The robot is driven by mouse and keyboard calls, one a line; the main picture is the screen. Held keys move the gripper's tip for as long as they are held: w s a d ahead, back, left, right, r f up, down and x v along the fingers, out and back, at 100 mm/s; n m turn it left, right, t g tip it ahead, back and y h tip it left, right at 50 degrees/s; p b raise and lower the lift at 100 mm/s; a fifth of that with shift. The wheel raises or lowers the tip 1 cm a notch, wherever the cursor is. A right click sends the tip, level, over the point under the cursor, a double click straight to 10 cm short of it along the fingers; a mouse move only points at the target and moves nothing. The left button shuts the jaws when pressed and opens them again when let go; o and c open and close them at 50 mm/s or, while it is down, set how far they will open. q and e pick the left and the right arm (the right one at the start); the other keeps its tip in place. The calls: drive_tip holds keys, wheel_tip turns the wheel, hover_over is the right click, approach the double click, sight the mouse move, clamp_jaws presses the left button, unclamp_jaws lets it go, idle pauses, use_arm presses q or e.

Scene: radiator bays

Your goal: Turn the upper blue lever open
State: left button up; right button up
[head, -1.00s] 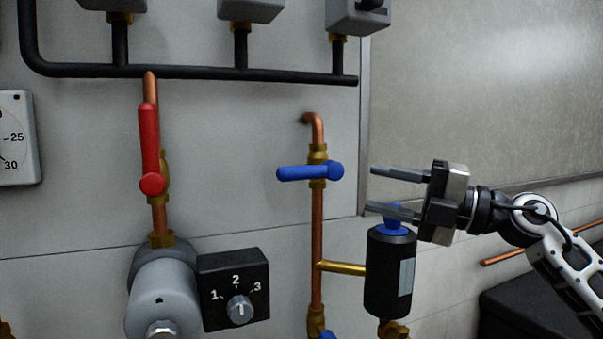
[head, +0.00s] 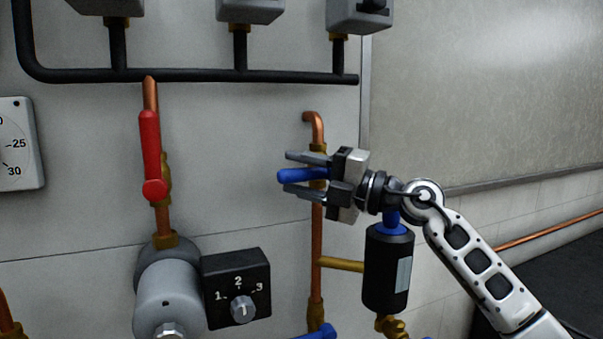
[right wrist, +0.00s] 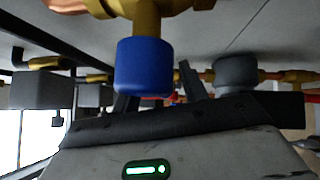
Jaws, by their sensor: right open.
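The upper blue lever (head: 290,176) sits across the vertical copper pipe (head: 316,230), its free end pointing left. My right gripper (head: 287,172) reaches over it from the right in the head view. Its jaws are open, one finger above the lever and one below in the picture; I cannot tell whether they touch it. The lever's hub is hidden behind the gripper. In the right wrist view, a blue rounded part (right wrist: 145,65) on a brass fitting is close in front of the gripper; I cannot tell which part it is. My left gripper is not in view.
A black cylinder (head: 388,270) with a blue cap stands below my right wrist. Another blue handle (head: 318,331) shows at the bottom edge. A red lever (head: 149,145) and a black dial box (head: 237,285) are to the left. A black pipe (head: 190,75) runs above.

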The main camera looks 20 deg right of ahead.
clamp_jaws()
